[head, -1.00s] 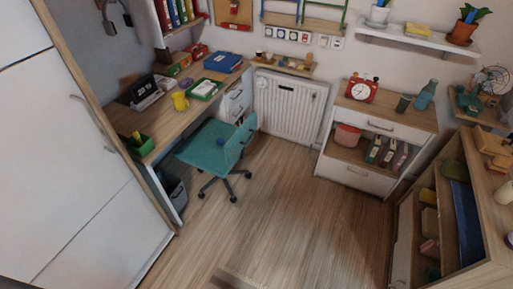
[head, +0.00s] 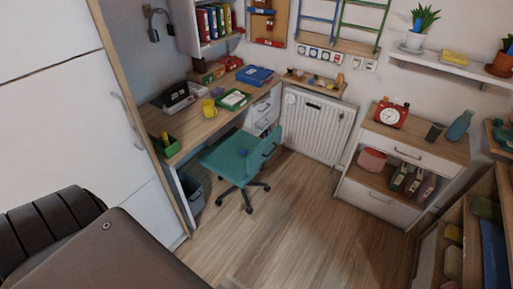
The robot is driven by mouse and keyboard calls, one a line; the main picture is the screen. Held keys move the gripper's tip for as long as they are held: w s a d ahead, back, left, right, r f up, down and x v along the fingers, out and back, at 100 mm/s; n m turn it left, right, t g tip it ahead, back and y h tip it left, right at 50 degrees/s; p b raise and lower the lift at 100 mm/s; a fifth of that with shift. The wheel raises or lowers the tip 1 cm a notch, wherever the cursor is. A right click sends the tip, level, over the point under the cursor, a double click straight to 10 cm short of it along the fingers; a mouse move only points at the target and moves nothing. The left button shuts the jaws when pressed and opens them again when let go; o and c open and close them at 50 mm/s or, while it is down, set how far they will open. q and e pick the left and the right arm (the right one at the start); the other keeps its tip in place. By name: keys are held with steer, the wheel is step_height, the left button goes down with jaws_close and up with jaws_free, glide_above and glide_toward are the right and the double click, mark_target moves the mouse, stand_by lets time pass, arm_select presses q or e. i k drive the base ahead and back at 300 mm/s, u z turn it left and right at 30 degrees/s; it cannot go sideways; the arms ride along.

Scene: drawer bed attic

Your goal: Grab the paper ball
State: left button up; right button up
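A small blue round object (head: 243,152) lies on the seat of the teal desk chair (head: 222,163). It is too small to tell whether it is the paper ball. No other object that looks like a paper ball can be made out. A waste bin (head: 194,194) stands under the desk, and its contents are hard to see. Neither of my grippers is in view.
The desk (head: 190,130) carries a yellow mug (head: 209,108) and other items. A white cabinet (head: 75,110) stands at left. A low shelf unit (head: 380,200) and an open wooden unit (head: 455,255) stand at right. The wooden floor (head: 290,225) is clear in the middle.

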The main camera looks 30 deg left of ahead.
mark_target(243, 152)
steer(key=z, duration=0.1)
steer(key=i, duration=1.95)
steer(key=u, duration=0.95)
steer(key=i, duration=1.15)
steer(key=u, duration=0.95)
